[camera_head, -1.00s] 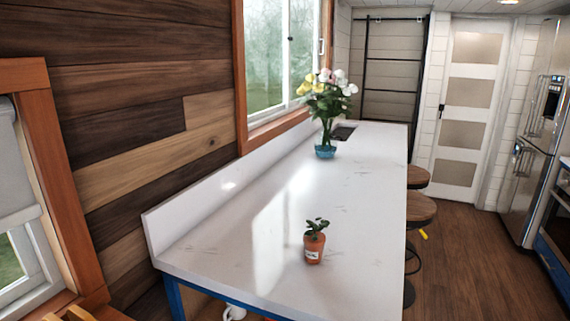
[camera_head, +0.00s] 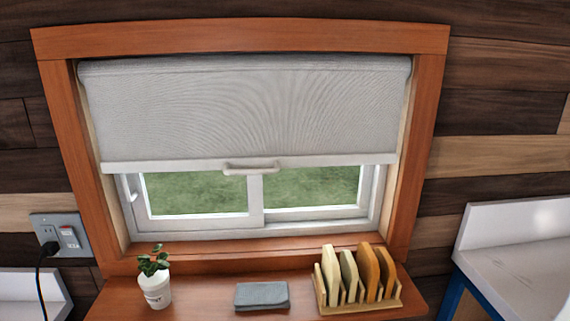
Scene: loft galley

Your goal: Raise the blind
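The blind (camera_head: 245,110) is a light grey roller shade inside an orange-brown wooden window frame. It covers about the upper half of the window, and the lower panes (camera_head: 200,192) show green outside. A pale bottom bar runs along its lower edge, with a small handle (camera_head: 251,168) near the middle. Neither of my grippers is in view.
A wooden ledge (camera_head: 205,300) below the window holds a potted plant (camera_head: 156,288), a folded grey cloth (camera_head: 262,296) and a wooden rack (camera_head: 362,303) with several boards. A socket with a plug (camera_head: 60,236) is at left. A white counter (camera_head: 525,265) stands at right.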

